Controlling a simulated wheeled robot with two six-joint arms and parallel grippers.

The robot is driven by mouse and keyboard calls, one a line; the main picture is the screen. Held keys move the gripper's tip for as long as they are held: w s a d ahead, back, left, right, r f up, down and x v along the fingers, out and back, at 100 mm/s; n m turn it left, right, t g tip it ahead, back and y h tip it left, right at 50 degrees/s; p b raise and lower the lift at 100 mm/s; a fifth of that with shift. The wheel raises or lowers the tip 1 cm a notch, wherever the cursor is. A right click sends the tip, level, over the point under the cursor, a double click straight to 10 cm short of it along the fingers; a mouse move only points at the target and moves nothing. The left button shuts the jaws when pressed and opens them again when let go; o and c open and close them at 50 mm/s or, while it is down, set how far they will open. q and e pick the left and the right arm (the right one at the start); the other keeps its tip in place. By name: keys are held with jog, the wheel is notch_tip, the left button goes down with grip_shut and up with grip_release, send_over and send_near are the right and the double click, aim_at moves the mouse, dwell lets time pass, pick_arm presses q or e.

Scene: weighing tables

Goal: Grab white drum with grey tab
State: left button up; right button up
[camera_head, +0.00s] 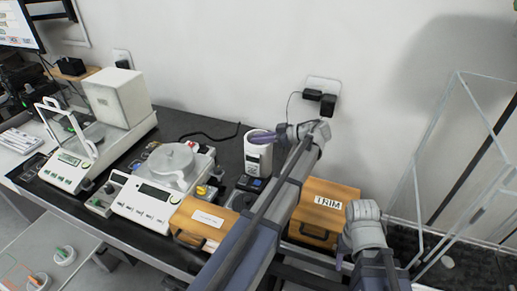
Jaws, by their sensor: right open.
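A white drum (258,160) with a dark mark on its side stands upright at the back of the dark bench, near the wall. No grey tab can be made out on it. My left gripper (264,138) reaches in from the right at the drum's top. One purple finger lies across the rim in the picture; the other is hidden, so its opening and any contact cannot be told. My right gripper (340,260) is open at the lower right, away from the drum, with only one purple fingertip clearly showing.
A balance with a round lid (174,160) and a boxy balance (118,98) stand to the left. A wooden box (205,218) and a wooden TRIM box (327,200) are near the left arm. A clear glass case (455,165) is right.

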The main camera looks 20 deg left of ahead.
pick_arm(q)
grip_shut()
jog(key=shift+r, duration=0.15)
dwell(0.4)
notch_tip(320, 180, up, 10)
jog(key=p, duration=1)
